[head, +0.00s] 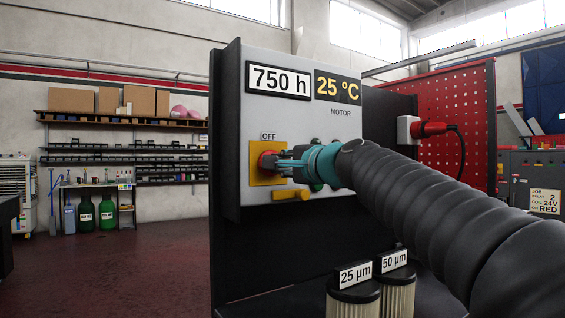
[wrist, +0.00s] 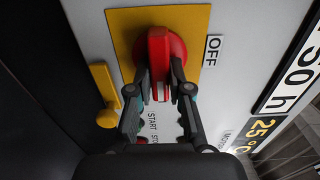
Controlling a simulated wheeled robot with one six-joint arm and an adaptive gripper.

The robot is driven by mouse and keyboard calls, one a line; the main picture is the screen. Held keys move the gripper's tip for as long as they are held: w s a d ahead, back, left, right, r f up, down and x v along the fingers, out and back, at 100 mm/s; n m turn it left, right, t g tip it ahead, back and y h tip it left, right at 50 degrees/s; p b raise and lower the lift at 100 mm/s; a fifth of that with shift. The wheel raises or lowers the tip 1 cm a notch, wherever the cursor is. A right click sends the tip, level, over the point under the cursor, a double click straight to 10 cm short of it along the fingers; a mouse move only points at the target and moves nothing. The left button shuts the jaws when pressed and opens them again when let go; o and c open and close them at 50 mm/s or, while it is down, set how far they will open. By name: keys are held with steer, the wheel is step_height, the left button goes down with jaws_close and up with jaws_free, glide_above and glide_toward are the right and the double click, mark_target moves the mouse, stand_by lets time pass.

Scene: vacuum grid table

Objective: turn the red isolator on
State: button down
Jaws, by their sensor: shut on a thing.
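The red isolator (head: 266,159) is a round red knob with a raised grip bar on a yellow plate (head: 258,177), at the left of the grey panel. In the head view the OFF label is above the knob. My gripper (head: 284,163) reaches it from the right. In the wrist view its two fingers (wrist: 160,88) are shut on the bar, one on each side. The fingers hide part of the bar.
A yellow lever (head: 291,195) sits just below the isolator. Start and stop labels (wrist: 152,125) lie between the fingers in the wrist view. Two labelled filters (head: 354,296) stand below my arm. A red plug (head: 430,129) with cable is at the right.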

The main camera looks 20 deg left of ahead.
stand_by(0.4)
steer(key=c, duration=1.1)
jaws_free()
steer(key=v, duration=1.2)
steer(key=shift+s, duration=0.1)
steer(key=shift+f, duration=0.1)
steer(key=s+d+f+n+g+h, duration=0.2)
steer(key=s+d+f+h, duration=0.2)
steer(key=f, duration=1)
steer(key=s+d+f+n+g+h, duration=0.2)
steer(key=s+d+f+h, duration=0.3)
steer(key=s+d+f, duration=0.6)
steer(key=s+d+f+n+g+h, duration=0.2)
steer(key=s+d+f+n+h, duration=0.2)
steer(key=f, duration=1.4)
steer(key=shift+s+d+f+h, duration=0.15)
steer(key=shift+s+d, duration=0.45)
steer(key=shift+d, duration=0.7)
steer(key=shift+s+d+f+h, duration=0.1)
steer(key=shift+s+d, duration=0.45)
steer(key=shift+d, duration=0.75)
steer(key=shift+s+d+f+h, duration=0.15)
steer(key=shift+s+d, duration=0.45)
steer(key=shift+d, duration=0.7)
